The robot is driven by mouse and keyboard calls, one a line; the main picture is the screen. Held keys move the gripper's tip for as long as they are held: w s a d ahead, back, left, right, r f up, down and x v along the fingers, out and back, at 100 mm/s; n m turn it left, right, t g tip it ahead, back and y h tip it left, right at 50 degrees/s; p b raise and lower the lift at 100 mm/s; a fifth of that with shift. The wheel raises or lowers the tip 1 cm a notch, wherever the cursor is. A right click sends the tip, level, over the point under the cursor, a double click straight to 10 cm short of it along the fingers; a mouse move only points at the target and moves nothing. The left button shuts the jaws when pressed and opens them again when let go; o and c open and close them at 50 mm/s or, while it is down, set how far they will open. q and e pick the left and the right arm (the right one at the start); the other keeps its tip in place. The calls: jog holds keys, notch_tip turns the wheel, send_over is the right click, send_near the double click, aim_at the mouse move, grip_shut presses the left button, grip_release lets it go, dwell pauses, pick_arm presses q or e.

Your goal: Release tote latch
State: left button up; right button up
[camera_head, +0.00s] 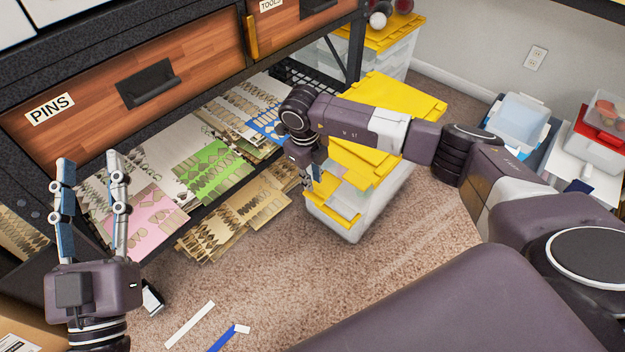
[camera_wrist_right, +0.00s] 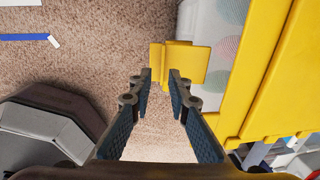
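The tote (camera_head: 346,221) stands on the carpet with a clear body and yellow lid flaps (camera_head: 384,98). In the right wrist view, a yellow latch (camera_wrist_right: 187,62) sticks out from the tote's side, beside the yellow rim (camera_wrist_right: 262,75). My right gripper (camera_wrist_right: 160,76) is open, its fingertips at the latch's lower edge. The right finger overlaps the latch in the picture; I cannot tell whether they touch. In the head view, my right gripper (camera_head: 306,178) points down at the tote's left side, partly hidden by its wrist. My left gripper (camera_head: 91,160) is open, empty and raised at the left.
A shelf with wooden drawers (camera_head: 190,75) and sheets of cut pieces (camera_head: 212,168) stands left of the tote. Another yellow-lidded tote (camera_head: 392,45) is behind. Clear containers (camera_head: 520,118) stand at the right. Strips (camera_head: 189,324) lie on the otherwise open carpet in front.

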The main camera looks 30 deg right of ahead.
notch_tip(320, 180, up, 11)
jog(key=a, duration=0.1)
jog(key=shift+s+a, duration=0.25)
dwell(0.3)
